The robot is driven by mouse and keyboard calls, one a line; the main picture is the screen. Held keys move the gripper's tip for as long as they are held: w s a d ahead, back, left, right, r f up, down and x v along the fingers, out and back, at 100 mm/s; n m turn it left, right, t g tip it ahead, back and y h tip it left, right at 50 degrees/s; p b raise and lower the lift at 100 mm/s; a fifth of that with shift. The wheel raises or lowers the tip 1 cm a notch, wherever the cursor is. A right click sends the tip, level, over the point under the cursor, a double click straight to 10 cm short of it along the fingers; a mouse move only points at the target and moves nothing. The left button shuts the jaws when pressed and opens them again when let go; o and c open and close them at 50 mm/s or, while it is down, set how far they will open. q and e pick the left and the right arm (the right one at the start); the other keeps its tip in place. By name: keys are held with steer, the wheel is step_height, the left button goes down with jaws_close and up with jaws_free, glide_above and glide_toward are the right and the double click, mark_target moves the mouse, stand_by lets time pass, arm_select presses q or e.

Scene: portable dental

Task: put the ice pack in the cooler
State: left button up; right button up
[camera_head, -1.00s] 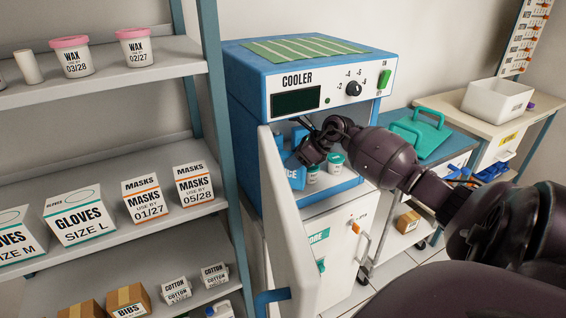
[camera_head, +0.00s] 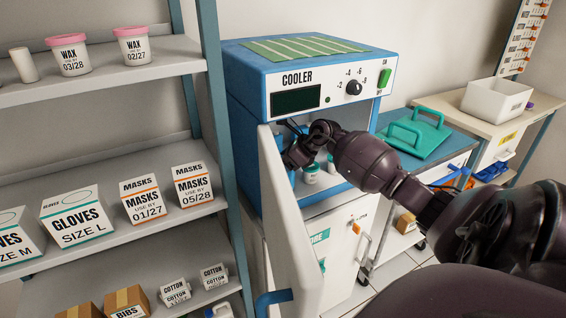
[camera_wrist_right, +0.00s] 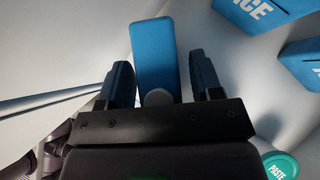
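The cooler (camera_head: 245,95) is a blue box with a white front panel, and its white door (camera_head: 287,220) stands open. My right gripper (camera_head: 297,155) is inside the cooler opening, near the door. In the right wrist view, a blue ice pack (camera_wrist_right: 154,45) with a grey cap lies between the fingers of my right gripper (camera_wrist_right: 159,65). The fingers look open, with a narrow gap on the right side. Two more blue packs, one lettered ICE (camera_wrist_right: 255,12) and another partly cut off (camera_wrist_right: 303,62), show at the right. My left gripper is out of view.
A paste jar with a teal lid (camera_wrist_right: 281,165) is close to the right gripper. White jars (camera_head: 311,174) stand on the cooler's floor. The stocked shelf unit (camera_head: 105,75) is left of the cooler.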

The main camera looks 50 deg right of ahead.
steer(key=shift+s+d+r, duration=0.15)
steer(key=shift+r, duration=0.25)
steer(key=v, duration=0.2)
steer(key=shift+s+d+r+p, duration=0.1)
steer(key=shift+s+r+p, duration=0.05)
steer(key=shift+r+p, duration=0.2)
steer(key=s+d, duration=0.1)
steer(key=s, duration=0.2)
steer(key=s+d, duration=0.2)
steer(key=s, duration=0.2)
steer(key=s+d+p, duration=0.1)
steer(key=s+d, duration=0.1)
steer(key=s, duration=0.1)
steer(key=shift+s+d+f, duration=0.2)
steer(key=shift+s, duration=0.15)
